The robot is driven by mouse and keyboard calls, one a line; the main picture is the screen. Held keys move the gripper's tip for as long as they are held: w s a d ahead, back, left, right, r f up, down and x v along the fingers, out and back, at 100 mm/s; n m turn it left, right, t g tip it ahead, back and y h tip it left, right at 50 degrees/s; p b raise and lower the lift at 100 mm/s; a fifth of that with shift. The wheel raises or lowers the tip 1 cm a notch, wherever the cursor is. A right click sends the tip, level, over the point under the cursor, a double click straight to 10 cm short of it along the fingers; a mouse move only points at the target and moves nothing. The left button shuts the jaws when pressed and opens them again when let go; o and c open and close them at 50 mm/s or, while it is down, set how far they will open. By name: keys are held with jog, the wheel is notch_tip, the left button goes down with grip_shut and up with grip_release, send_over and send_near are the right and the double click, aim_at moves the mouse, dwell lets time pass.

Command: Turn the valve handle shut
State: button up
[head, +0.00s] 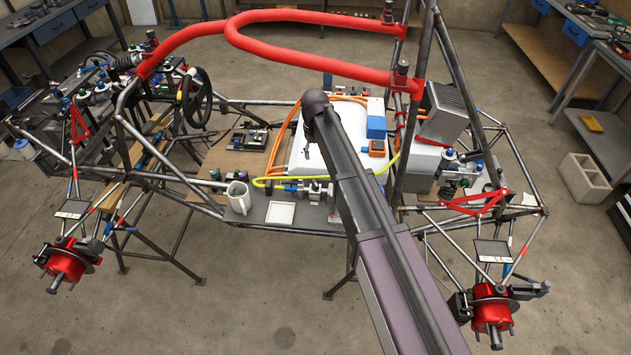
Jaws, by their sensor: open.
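My arm reaches up from the bottom edge and bends down at its dark elbow. My gripper does not show; it is hidden behind the arm or out of the picture. A metal pipe fitting that looks like the valve (300,188) sits on the grey chassis floor plate (262,212), just left of my arm. A yellow hose (268,182) runs by it. The valve's handle is too small to make out, and I cannot tell how it is turned. Part of that area is hidden by my arm.
Red roll-bar tubes (300,17) and upright frame tubes surround the space. Workbenches (45,30) line the room.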

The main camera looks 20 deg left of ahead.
aim_at(315, 182)
jog(key=shift+f, duration=0.1)
notch_tip(315, 182, down, 14)
jog(key=b, duration=1.3)
jog(key=shift+r+b, duration=0.2)
jog(key=shift+b, duration=0.2)
jog(key=shift+c, duration=0.2)
grip_shut()
